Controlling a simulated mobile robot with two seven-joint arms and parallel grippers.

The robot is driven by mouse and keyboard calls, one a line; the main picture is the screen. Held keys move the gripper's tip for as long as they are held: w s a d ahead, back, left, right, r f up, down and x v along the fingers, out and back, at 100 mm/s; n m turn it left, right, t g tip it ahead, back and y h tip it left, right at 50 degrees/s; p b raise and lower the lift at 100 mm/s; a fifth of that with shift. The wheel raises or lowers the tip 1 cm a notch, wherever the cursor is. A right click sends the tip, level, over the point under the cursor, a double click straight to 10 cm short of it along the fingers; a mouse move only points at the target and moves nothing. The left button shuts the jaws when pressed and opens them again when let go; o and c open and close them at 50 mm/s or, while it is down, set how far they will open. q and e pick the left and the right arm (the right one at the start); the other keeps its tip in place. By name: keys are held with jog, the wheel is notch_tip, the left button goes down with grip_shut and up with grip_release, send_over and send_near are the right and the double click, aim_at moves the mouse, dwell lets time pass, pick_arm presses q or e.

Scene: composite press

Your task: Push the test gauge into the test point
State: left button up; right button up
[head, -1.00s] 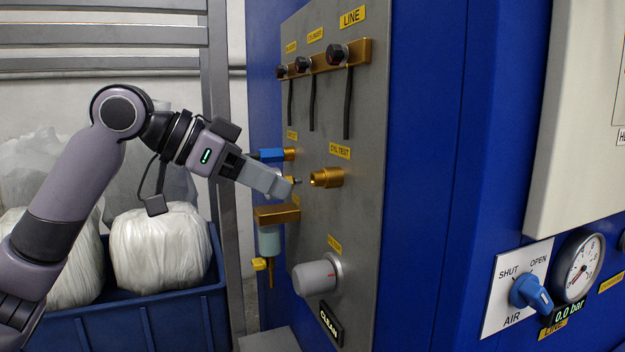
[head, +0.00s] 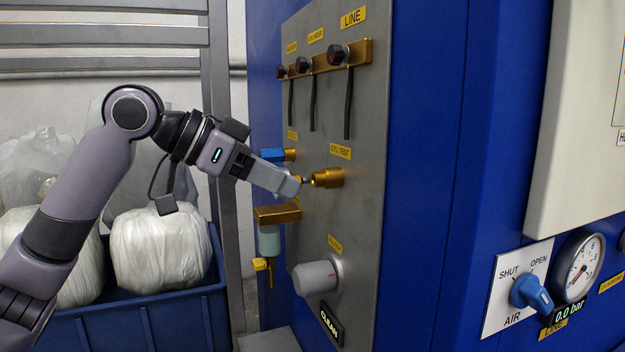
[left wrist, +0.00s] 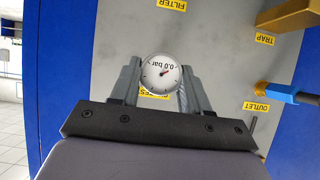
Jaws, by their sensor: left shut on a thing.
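The test gauge (left wrist: 162,73) has a round white dial reading 0.0 bar and sits between the fingers of my left gripper in the left wrist view. My left gripper (head: 292,187) is shut on it, and the fingers mostly hide the gauge in the head view. The test point is a brass fitting (head: 327,178) under the yellow CYL TEST label (head: 341,152) on the grey panel. The gripper tip is just left of the fitting's open end. I cannot tell whether the gauge's stem touches it. My right gripper is not in view.
Below the gripper, a brass-topped trap (head: 277,214) and a grey filter knob (head: 317,276) stick out of the panel. A blue-handled outlet valve (head: 272,155) is close behind the gripper. A blue air knob (head: 531,293) and a line gauge (head: 580,268) are at right.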

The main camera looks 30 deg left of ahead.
pick_arm(q)
jog(key=shift+w+d, duration=0.7)
jog(key=shift+w, duration=0.05)
dwell(0.9)
jog(key=o, duration=1.1)
